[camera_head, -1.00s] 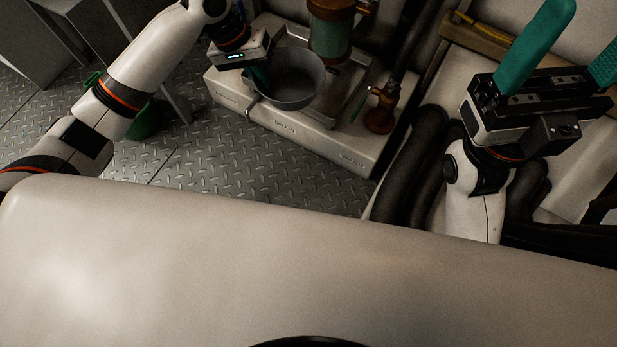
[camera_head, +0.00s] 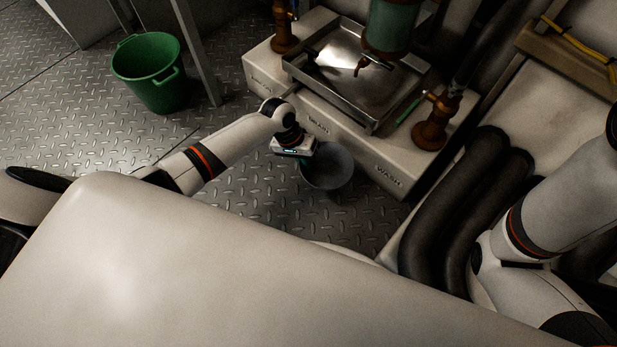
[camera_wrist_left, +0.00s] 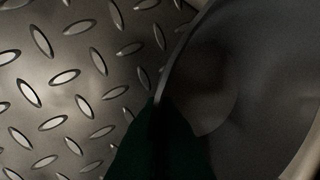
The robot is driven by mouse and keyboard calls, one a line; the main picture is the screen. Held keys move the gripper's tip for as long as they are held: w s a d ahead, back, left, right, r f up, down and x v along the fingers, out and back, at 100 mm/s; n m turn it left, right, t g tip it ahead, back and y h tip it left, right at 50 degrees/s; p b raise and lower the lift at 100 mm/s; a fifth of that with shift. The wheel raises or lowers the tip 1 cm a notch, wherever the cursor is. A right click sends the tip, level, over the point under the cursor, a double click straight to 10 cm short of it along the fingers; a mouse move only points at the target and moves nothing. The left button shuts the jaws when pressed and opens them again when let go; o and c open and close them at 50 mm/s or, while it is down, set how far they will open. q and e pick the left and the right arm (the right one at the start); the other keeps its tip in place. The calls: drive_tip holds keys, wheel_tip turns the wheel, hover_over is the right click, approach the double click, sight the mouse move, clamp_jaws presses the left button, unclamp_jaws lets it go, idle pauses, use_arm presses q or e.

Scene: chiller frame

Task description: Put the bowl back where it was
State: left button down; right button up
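The grey bowl (camera_head: 328,167) is in front of the bench, over the metal floor; I cannot tell exactly how high it is. My left gripper (camera_head: 302,160) is at the bowl's left rim, its fingers mostly hidden under the wrist in the head view. In the left wrist view a dark green finger (camera_wrist_left: 165,150) overlaps the rim of the bowl (camera_wrist_left: 250,90), and the gripper looks shut on that rim. The bowl looks empty. My right arm shows at the right edge, but its gripper is out of view.
A brass fitting (camera_head: 432,125) stands at the bench's right. A green bucket (camera_head: 150,75) stands on the floor (camera_head: 70,120). Thick black hoses (camera_head: 455,200) run at right.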

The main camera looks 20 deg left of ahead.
use_arm(q)
drive_tip(key=shift+f+b, duration=1.85)
drive_tip(key=shift+f, duration=0.85)
drive_tip(key=shift+r, duration=0.15)
drive_tip(key=c, duration=1.7)
unclamp_jaws()
drive_tip(key=shift+f, duration=0.2)
